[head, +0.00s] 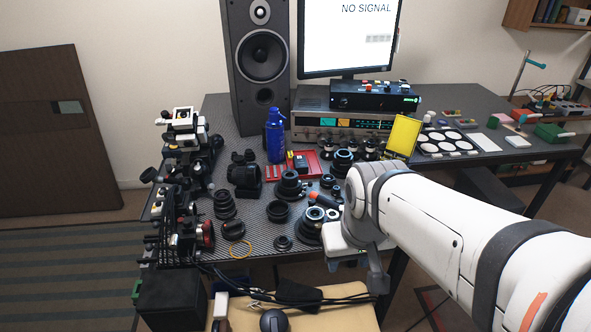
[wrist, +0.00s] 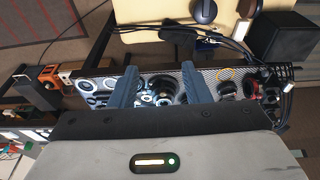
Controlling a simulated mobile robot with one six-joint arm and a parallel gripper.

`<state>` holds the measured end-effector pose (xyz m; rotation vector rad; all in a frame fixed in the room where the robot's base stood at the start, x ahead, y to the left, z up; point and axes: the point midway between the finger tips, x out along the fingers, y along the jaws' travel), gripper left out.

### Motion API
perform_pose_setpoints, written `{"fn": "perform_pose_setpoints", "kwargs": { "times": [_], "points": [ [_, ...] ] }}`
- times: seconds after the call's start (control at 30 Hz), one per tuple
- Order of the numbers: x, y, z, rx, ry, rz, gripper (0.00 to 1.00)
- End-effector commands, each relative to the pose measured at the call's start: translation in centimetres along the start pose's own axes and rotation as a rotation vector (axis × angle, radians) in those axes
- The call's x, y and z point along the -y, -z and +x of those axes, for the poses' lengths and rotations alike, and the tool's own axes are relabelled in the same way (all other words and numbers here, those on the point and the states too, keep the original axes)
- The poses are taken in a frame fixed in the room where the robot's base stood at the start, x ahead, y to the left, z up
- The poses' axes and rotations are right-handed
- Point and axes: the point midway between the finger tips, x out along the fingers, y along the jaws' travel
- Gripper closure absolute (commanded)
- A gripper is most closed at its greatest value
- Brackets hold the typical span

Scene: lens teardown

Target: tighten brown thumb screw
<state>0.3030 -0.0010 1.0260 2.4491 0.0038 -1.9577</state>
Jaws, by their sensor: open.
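I cannot pick out a brown thumb screw in either view; it is too small to tell or hidden. Several black lenses and lens parts stand on the perforated table (head: 440,100), among them a wide lens (head: 310,224) near the front edge. My gripper (wrist: 160,76) is open, its two dark fingers apart with nothing gripped between them. In the wrist view a dark lens part (wrist: 160,90) shows behind the gap between the fingers. In the head view my gripper is at the table's front edge, right of the lenses, partly hidden by my white arm.
A blue bottle (head: 275,135), a speaker (head: 258,60) and an amplifier (head: 318,122) stand at the back. A yellow panel (head: 403,136) stands right of the lenses. Black equipment crowds the left edge. Cables and a black box (head: 172,300) are in front.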

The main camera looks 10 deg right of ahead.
Motion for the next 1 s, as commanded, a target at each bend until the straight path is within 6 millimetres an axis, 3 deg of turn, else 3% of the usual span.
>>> {"fn": "perform_pose_setpoints", "kwargs": {
  "times": [0.17,0.37,0.57,0.7,0.8,1.0],
  "points": [
    [-0.4,2.5,0.3,0.023,0.0,-0.042,0.57],
    [-0.6,8.6,2.0,0.077,0.007,-0.174,0.57],
    [-0.7,14.9,5.7,0.129,0.022,-0.323,0.57],
    [-0.7,18.7,9.2,0.164,0.037,-0.422,0.57],
    [-0.8,20.8,11.7,0.184,0.048,-0.483,0.57],
    [-0.8,23.1,15.1,0.209,0.064,-0.562,0.57]
  ]
}}
